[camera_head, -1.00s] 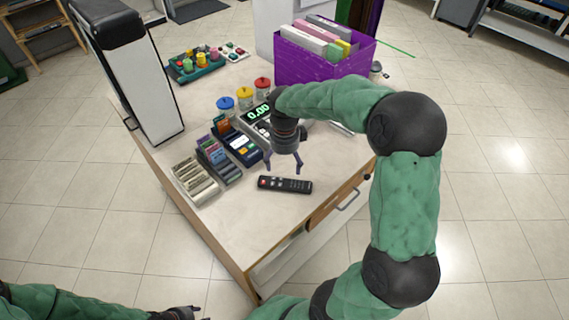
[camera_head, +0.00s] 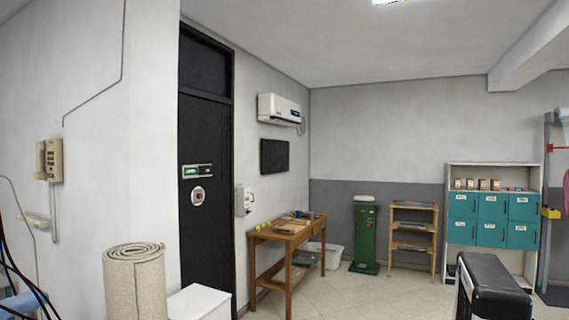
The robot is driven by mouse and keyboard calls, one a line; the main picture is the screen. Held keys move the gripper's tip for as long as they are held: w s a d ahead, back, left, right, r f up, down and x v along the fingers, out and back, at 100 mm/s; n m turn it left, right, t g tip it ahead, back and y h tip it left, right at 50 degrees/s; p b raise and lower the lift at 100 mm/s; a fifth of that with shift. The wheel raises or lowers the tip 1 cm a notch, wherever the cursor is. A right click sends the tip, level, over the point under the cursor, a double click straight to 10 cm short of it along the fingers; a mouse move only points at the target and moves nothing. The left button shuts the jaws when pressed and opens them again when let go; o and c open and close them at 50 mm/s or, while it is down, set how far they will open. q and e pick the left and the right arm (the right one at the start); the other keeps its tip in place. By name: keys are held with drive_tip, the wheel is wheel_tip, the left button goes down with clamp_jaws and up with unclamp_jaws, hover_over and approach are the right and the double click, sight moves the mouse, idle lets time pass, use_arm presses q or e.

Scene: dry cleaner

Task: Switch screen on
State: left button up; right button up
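A dark flat screen (camera_head: 274,156) hangs on the wall to the right of the black door, below a white air conditioner. Its face is black, with no picture showing. Neither of my grippers is in the head view now. The black remote control and the counter are also out of view, so I cannot see whether a gripper holds the remote.
A wooden table (camera_head: 287,238) with small items stands below the screen. A green cabinet (camera_head: 366,238), a wooden shelf (camera_head: 412,243) and teal lockers (camera_head: 491,220) line the back. A rolled carpet (camera_head: 135,284) stands at the front left. Tiled floor lies open in the middle.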

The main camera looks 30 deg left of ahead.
clamp_jaws()
idle(1.4)
